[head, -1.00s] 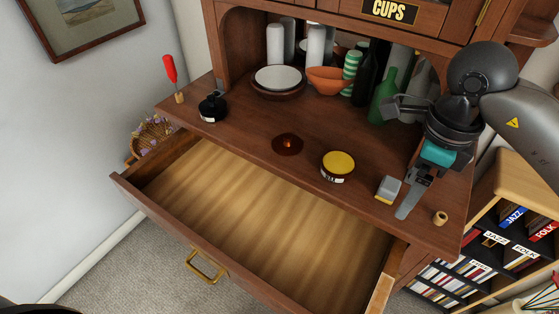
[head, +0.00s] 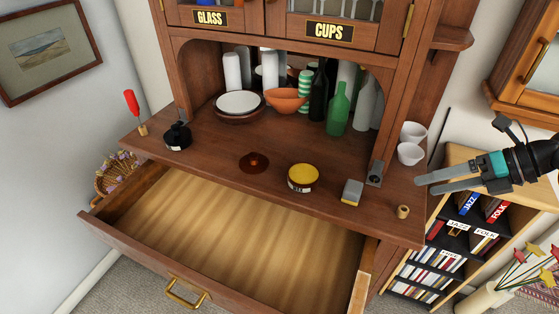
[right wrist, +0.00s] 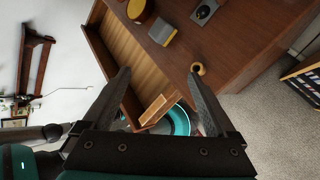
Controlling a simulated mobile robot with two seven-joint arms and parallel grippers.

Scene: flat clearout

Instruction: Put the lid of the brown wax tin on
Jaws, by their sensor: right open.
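The brown wax tin (head: 303,185) stands upright on the cabinet's counter, near the front edge, with its yellow wax showing on top. A flat, dark red-brown disc (head: 254,163), which looks like the lid, lies on the counter to the left of the tin, apart from it. Part of the tin also shows at the top of the right wrist view (right wrist: 140,12). My right gripper (head: 424,185) is open and empty, off to the right of the counter, well apart from the tin. My left gripper is not in view.
A yellow-and-grey block (head: 352,192), a metal piece (head: 374,173) and a cork-like piece (head: 403,211) lie right of the tin. The open, empty drawer (head: 220,225) juts out below.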

